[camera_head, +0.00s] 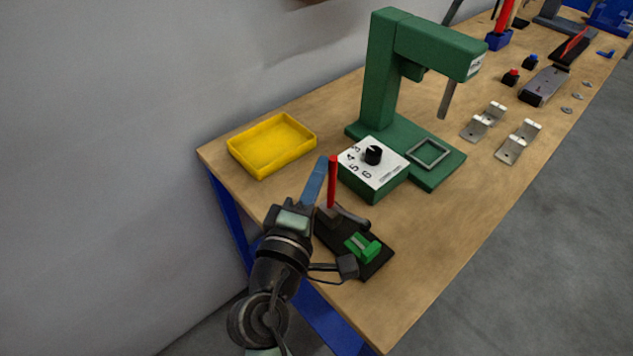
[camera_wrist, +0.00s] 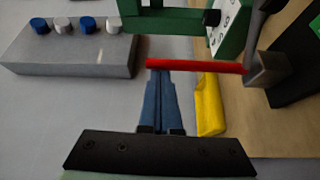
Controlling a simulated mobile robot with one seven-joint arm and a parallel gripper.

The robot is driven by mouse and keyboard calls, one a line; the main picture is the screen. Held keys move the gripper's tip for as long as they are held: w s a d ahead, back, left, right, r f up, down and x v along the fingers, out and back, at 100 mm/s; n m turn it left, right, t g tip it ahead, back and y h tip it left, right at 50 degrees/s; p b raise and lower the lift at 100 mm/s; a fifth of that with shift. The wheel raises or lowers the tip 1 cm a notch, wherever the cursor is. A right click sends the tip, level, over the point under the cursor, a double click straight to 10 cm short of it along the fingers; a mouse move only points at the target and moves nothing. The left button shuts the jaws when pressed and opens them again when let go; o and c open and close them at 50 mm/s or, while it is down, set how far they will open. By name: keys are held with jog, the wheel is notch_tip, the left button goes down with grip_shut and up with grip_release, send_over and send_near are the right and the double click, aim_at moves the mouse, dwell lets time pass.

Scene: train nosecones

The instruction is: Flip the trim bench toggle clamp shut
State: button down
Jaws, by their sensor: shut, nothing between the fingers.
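The toggle clamp sits near the bench's front left, on a black base plate (camera_head: 375,262). Its red handle (camera_head: 333,182) stands upright, and a green block (camera_head: 362,246) lies on the plate. In the wrist view the red handle (camera_wrist: 195,66) runs crosswise just past my fingertips, from the clamp's grey bracket (camera_wrist: 268,72). My gripper (camera_head: 318,165) has blue fingers, shut and empty, just left of the handle; its fingers also show in the wrist view (camera_wrist: 160,80). I cannot tell whether they touch the handle. My arm hides part of the clamp's left side.
A green press (camera_head: 384,80) stands behind the clamp, with a white-topped dial box (camera_head: 375,165) close by. A yellow tray (camera_head: 272,145) lies at the back left. Metal brackets (camera_head: 518,142) lie to the right. The wrist view shows a grey box with knobs (camera_wrist: 70,55). The right front bench is clear.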

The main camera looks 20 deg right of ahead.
jog(key=s+d+f+m+t+h+b, duration=0.1)
jog(key=s+m+b, duration=0.5)
jog(key=b, duration=1.2)
jog(key=d+f+m+h, duration=0.1)
jog(key=h, duration=0.1)
jog(key=shift+m+h+b, duration=0.3)
jog(key=shift+m+h, duration=0.1)
jog(key=shift+d, duration=0.1)
